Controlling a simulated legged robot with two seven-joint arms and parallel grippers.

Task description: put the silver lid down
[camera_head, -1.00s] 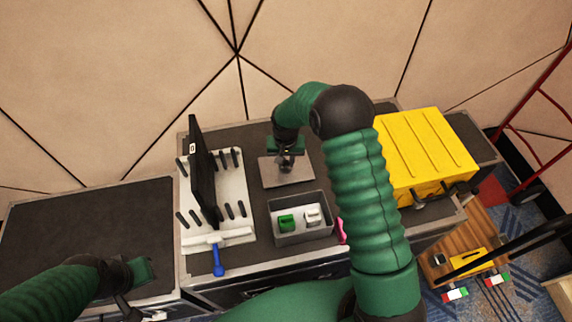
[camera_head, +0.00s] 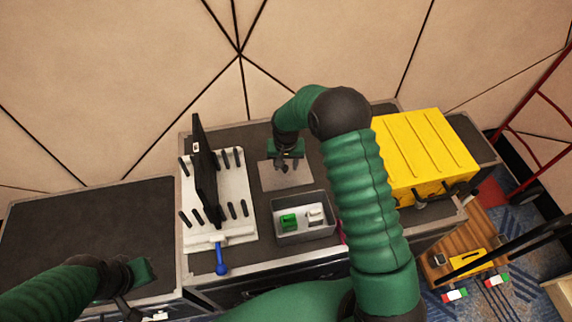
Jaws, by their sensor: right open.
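The silver lid (camera_head: 287,178) is a flat grey plate lying on the dark case top, just behind the grey bin (camera_head: 306,237). My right gripper (camera_head: 288,163) is open over the back part of the lid, and its arm comes in from the right. Whether a fingertip still touches the lid is too small to tell. My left gripper (camera_head: 128,290) is at the lower left, over the front edge of the left case, away from the lid. Its fingers are too unclear to tell open from shut.
The bin holds a green block (camera_head: 288,222) and a white block (camera_head: 315,215). Left of it, a white pegged rack (camera_head: 238,187) holds an upright black panel (camera_head: 204,165); a blue-handled tool (camera_head: 221,260) lies in front. A yellow case (camera_head: 425,150) stands right. The left case top (camera_head: 85,235) is clear.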

